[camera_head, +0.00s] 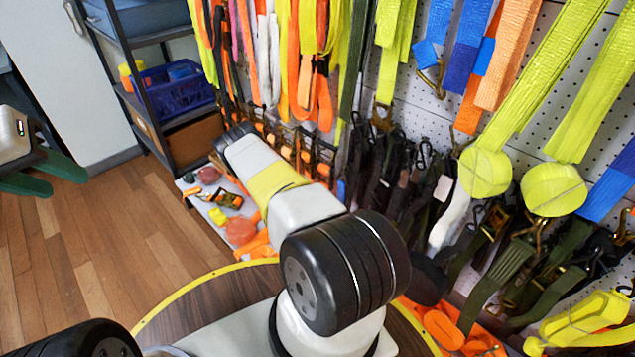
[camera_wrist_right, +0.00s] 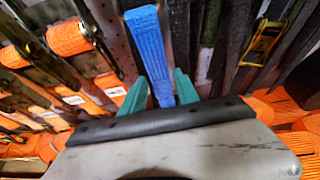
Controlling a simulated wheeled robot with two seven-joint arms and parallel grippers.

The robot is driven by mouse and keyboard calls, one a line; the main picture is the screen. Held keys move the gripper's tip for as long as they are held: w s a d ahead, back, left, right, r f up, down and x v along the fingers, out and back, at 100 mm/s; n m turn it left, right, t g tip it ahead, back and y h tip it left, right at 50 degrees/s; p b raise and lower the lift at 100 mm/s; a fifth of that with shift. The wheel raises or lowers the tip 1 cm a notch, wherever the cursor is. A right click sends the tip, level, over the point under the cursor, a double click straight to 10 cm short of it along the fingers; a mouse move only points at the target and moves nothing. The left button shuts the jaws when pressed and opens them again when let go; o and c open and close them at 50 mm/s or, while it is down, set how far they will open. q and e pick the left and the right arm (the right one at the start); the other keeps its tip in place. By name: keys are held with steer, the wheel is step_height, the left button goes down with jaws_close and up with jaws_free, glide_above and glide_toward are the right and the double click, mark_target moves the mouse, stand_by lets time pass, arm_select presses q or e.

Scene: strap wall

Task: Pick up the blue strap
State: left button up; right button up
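In the right wrist view a blue strap (camera_wrist_right: 148,45) hangs down, its lower part between the two green fingers of my right gripper (camera_wrist_right: 162,78). The fingers stand apart on either side of it; I see no clear squeeze. In the head view my right arm reaches toward the strap wall and its fingers are hidden. Other blue straps (camera_head: 468,45) hang at the upper right of the head view; I cannot tell whether one is the strap between my fingers. My left gripper (camera_head: 64,187) is open and empty at the left edge, over the floor.
Yellow straps (camera_head: 545,75), orange straps and dark straps with buckles crowd the pegboard wall. A shelf holds a blue basket (camera_head: 180,92). Loose items lie on a low white surface (camera_head: 210,207). Orange rolls (camera_wrist_right: 68,38) sit beside the strap. The wooden floor (camera_head: 95,235) at left is clear.

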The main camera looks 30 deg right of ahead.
mark_target(339, 201)
steer(key=x, duration=0.4)
steer(key=shift+w+d+f, duration=0.1)
steer(key=shift+w+d, duration=0.1)
steer(key=shift+d, duration=0.05)
steer(key=shift+c, duration=0.3)
jaws_close()
